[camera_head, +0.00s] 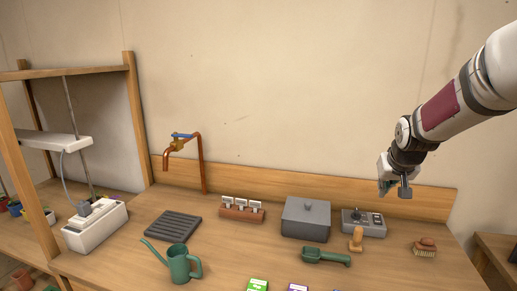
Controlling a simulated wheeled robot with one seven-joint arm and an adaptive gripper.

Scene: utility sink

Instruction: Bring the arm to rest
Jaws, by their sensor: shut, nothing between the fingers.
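My gripper (395,190) is at the end of my arm, which reaches in from the right edge. It is shut with nothing in it, pointing down in the air over the right part of the wooden bench. It appears above the grey control box (375,222) and touches nothing that I can see.
On the bench (225,262) are a green watering can (180,265), black slatted tray (172,226), grey lidded box (306,219), green scoop (325,256), wooden stamp-like tool (356,240) and brush (424,247). A copper tap (201,165) rises behind. Wooden shelving (134,115) stands left.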

